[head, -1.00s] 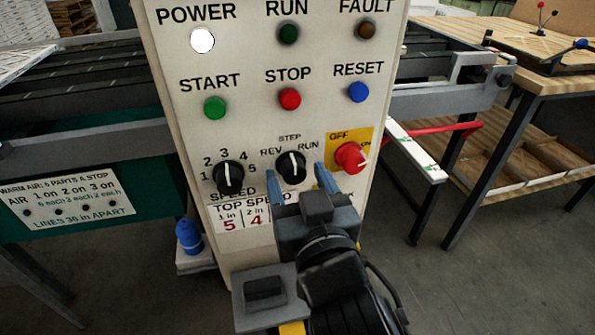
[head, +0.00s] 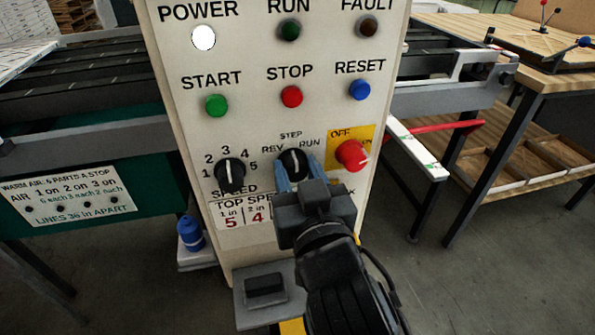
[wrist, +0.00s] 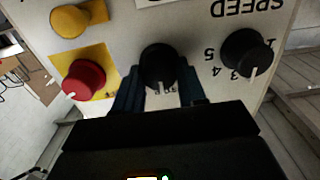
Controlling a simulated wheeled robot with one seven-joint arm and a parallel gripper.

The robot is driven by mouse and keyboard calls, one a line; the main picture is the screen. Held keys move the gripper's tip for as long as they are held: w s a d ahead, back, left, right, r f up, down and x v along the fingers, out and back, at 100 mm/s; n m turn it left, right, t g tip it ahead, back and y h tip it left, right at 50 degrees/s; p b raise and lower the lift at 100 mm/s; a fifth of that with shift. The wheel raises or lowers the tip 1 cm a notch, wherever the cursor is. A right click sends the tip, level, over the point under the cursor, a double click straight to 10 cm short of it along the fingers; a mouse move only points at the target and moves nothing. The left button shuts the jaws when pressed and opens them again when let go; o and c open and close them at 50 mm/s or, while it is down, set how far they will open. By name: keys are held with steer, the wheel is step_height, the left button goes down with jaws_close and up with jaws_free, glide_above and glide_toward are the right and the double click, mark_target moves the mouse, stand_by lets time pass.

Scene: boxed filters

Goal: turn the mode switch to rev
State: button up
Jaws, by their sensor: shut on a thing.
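The mode switch (head: 291,162) is a black round knob with a white pointer line on the cream control panel, under the labels REV, STEP and RUN. Its pointer looks roughly upright, toward STEP. My gripper (head: 299,172) is shut on the mode switch, with one blue finger at each side of the knob. In the wrist view, the mode switch (wrist: 158,62) sits between the fingertips (wrist: 158,88); its lower part and the labels there are partly hidden.
The black speed knob (head: 230,174) is close on the left, and the red OFF/ON switch (head: 351,155) on yellow is close on the right. Green start (head: 216,105), red stop (head: 291,96) and blue reset (head: 359,89) buttons sit above. The power lamp (head: 204,38) is lit white.

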steer(key=shift+n, duration=0.3)
steer(key=shift+c, duration=0.2)
steer(key=n+p, duration=0.2)
steer(key=n, duration=0.2)
steer(key=shift+r+p, duration=0.1)
steer(key=shift+p, duration=0.2)
steer(key=n+p, duration=0.2)
steer(key=n, duration=0.2)
steer(key=shift+a, duration=0.1)
steer(key=shift+n, duration=0.3)
steer(key=o, duration=1)
steer(key=shift+f, duration=0.2)
steer(key=shift+o, duration=0.2)
steer(key=b+v, duration=0.1)
steer(key=v, duration=0.7)
